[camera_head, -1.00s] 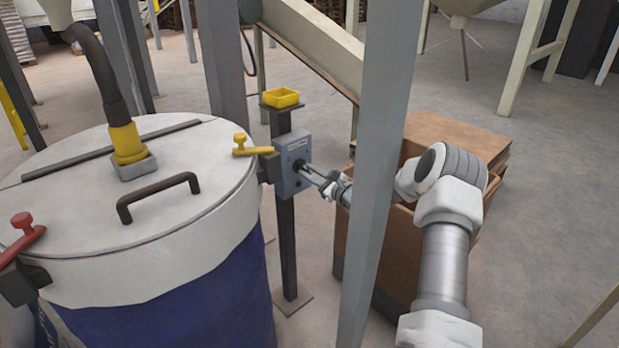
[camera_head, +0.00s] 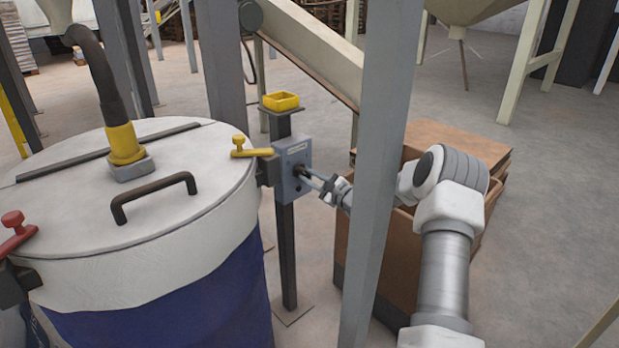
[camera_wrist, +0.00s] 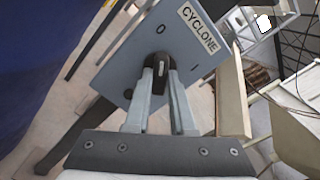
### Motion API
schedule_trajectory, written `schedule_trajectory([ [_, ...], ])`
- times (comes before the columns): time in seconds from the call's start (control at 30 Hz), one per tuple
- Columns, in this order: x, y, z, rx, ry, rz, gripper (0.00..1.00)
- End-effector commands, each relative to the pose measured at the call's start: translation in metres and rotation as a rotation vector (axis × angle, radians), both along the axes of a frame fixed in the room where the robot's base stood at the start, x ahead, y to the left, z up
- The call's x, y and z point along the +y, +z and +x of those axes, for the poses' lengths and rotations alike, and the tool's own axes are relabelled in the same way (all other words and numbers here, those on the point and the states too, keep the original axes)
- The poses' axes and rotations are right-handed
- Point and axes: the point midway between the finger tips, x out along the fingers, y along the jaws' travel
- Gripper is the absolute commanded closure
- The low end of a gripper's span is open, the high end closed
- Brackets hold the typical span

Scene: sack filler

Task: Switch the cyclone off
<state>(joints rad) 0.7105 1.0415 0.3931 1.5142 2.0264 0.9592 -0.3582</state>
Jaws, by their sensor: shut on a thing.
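A blue-grey switch box (camera_head: 291,172) is mounted on a dark post beside the drum. In the wrist view the box (camera_wrist: 140,60) carries a CYCLONE label (camera_wrist: 198,29), an O mark (camera_wrist: 163,29) and an I mark (camera_wrist: 194,80). A small black rotary knob (camera_wrist: 158,66) is at the middle of its face. My gripper (camera_wrist: 160,76) is shut on the knob, one finger on each side. In the head view my gripper (camera_head: 306,173) reaches the box face from the right. The fingers partly hide the knob, and I cannot tell which mark it points to.
A white-lidded blue drum (camera_head: 160,215) with a black handle and yellow clamp stands left of the box. A grey upright column (camera_head: 378,150) crosses in front of my arm. A cardboard box (camera_head: 455,139) stands behind my arm. A yellow tray (camera_head: 281,101) tops the post.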

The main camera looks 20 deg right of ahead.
Motion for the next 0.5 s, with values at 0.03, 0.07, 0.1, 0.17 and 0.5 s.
schedule_trajectory([
  [0.03, -0.0004, -0.0001, 0.0, 0.0, -0.001, -0.003, 1.0],
  [0.07, -0.0004, -0.0001, -0.0001, 0.0, -0.001, -0.003, 1.0],
  [0.1, -0.0004, -0.0001, -0.0001, 0.0, -0.001, -0.002, 0.72],
  [0.17, -0.0004, -0.0001, -0.0001, 0.0, -0.001, -0.002, 0.61],
  [0.5, -0.0003, 0.0001, -0.0002, 0.0, 0.0, 0.0, 0.47],
])
